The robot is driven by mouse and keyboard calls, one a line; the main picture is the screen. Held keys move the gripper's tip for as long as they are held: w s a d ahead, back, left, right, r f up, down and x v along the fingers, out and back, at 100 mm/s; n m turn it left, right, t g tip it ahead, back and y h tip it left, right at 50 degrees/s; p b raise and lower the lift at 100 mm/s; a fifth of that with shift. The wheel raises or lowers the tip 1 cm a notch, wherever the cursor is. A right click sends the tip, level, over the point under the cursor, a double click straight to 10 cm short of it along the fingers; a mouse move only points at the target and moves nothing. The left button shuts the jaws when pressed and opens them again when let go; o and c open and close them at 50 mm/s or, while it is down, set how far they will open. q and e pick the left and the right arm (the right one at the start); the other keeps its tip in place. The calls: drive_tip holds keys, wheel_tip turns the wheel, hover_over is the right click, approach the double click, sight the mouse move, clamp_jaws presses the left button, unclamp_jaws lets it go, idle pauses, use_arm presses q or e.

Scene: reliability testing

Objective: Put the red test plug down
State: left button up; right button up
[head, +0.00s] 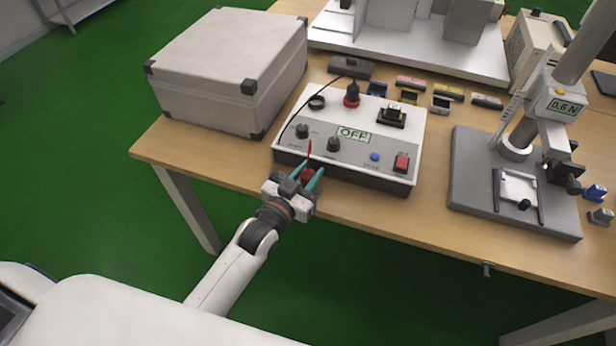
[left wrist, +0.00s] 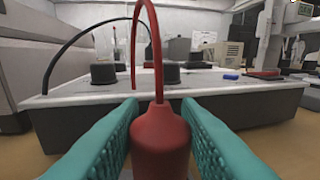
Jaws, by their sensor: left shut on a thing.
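The red test plug (left wrist: 160,140) is upright between the teal fingers of my left gripper (head: 308,178), which is shut on it. A red cable (left wrist: 155,45) rises from its top and bends over. In the head view the red plug (head: 307,174) shows small between the fingertips, at the front edge of the white tester box (head: 345,170). In the left wrist view the box stands just behind the plug. The plug's lower end is out of view, so I cannot tell whether it touches the table. My right gripper is not in view.
The tester box has knobs, a red switch (head: 401,163) and a display reading OFF (head: 353,135). A grey case (head: 230,70) stands at left, a force test stand (head: 515,200) at right. Several small coloured parts lie behind the box. A bare table strip (head: 390,205) runs in front.

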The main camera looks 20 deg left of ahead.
use_arm(q)
drive_tip(key=shift+f, duration=0.45)
drive_tip(key=shift+f, duration=0.1)
drive_tip(key=o, duration=1)
drive_tip(key=v, duration=1.2)
